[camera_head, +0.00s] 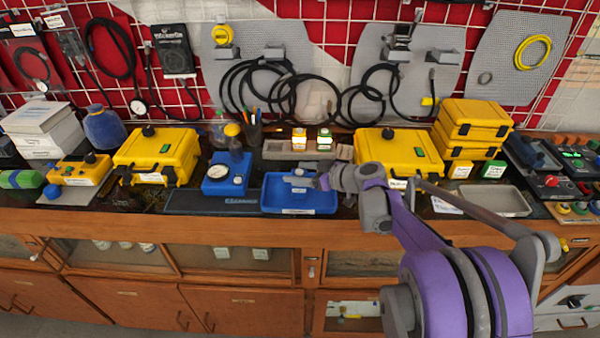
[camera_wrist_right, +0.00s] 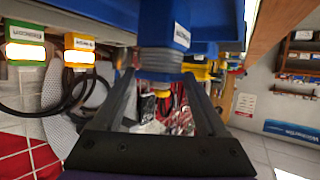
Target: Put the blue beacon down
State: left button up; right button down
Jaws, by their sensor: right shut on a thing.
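The blue beacon (camera_wrist_right: 165,30) shows in the right wrist view as a blue body with a white label and a grey ribbed collar. My right gripper (camera_wrist_right: 162,78) is shut on it, with one finger on each side of the collar. In the head view my right gripper (camera_head: 312,182) reaches in from the right, over the blue tray (camera_head: 300,208). The beacon is hard to tell from the tray there, and I cannot tell whether it touches the tray. My left gripper is not in view.
Behind the tray stand an orange-lit beacon (camera_head: 299,139) and a green-lit beacon (camera_head: 324,139). A blue gauge box (camera_head: 227,174) stands to the left. A yellow case (camera_head: 398,152) stands behind my right arm. A grey tray (camera_head: 495,201) lies to the right.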

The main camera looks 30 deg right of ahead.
jog(key=shift+f, duration=0.2)
grip_release()
jog(key=shift+r, duration=0.15)
jog(key=shift+s+d+r, duration=0.1)
jog(key=shift+s+r, duration=0.05)
jog(key=shift+r, duration=0.05)
jog(key=v, duration=1.2)
jog(key=s+a+f+m+g, duration=0.1)
jog(key=s+a+f+g, duration=0.25)
jog(key=a, duration=0.45)
jog(key=s+a+f+m+g, duration=0.1)
jog(key=s+a+f+g, duration=0.2)
jog(key=a, duration=0.4)
jog(key=s+a+f+m+h, duration=0.1)
jog(key=s+f, duration=0.1)
jog(key=s, duration=0.2)
jog(key=s+a+f+h, duration=0.2)
jog(key=s+f, duration=0.1)
jog(key=s, duration=0.2)
jog(key=s+a+f+m+g+h, duration=0.1)
jog(key=s+a+f+h, duration=0.1)
jog(key=s+f, duration=0.1)
jog(key=shift+s+m, duration=0.3)
jog(key=shift+s, duration=0.4)
